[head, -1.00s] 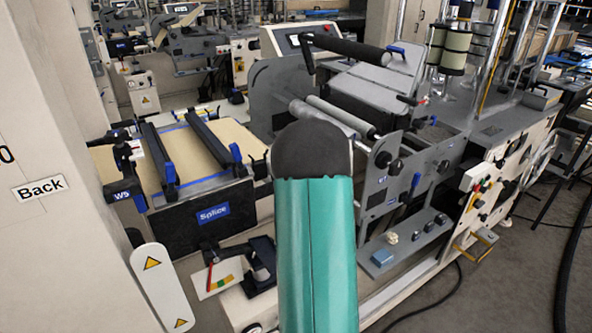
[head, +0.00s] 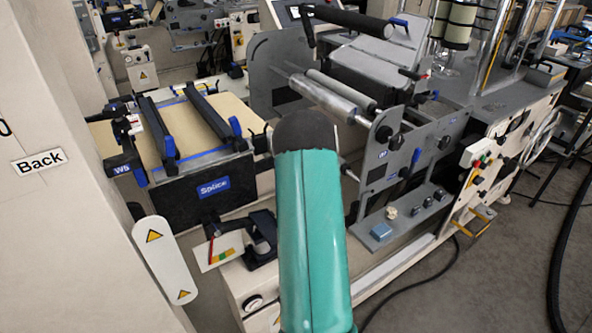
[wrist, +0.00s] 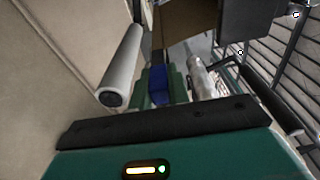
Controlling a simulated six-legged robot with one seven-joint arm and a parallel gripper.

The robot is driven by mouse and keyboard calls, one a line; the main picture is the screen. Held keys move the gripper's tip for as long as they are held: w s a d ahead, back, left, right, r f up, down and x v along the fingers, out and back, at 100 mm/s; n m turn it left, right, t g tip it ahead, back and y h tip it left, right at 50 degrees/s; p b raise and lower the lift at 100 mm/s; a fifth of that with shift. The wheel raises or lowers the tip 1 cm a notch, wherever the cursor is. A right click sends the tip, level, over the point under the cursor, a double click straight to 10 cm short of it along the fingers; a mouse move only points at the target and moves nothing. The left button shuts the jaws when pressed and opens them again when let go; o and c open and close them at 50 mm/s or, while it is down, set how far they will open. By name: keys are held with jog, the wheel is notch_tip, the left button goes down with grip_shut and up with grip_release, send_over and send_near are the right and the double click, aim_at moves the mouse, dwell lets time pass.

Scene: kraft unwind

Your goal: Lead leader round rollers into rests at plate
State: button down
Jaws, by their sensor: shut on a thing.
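In the head view my teal arm with a dark rounded end stands in the middle and hides my gripper. In the wrist view my gripper (wrist: 158,75) is shut around a blue piece (wrist: 158,86), which seems to belong to the leader. A brown sheet (wrist: 188,20) hangs beyond it at the top. A pale roller (wrist: 122,65) lies left of the gripper and a shiny metal roller (wrist: 201,78) right of it. In the head view a silver roller (head: 322,97) and a grey roller (head: 341,88) sit between grey side plates. The rests cannot be made out.
The splice table (head: 200,155) with brown paper and two dark bars (head: 210,112) is at the left. A beige column (head: 50,230) stands at the near left.

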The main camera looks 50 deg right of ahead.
jog(key=shift+f, duration=0.25)
notch_tip(320, 180, down, 15)
jog(key=shift+r, duration=0.2)
dwell(1.0)
jog(key=shift+s+d+f, duration=0.25)
jog(key=shift+d+f, duration=0.55)
jog(key=shift+d, duration=0.05)
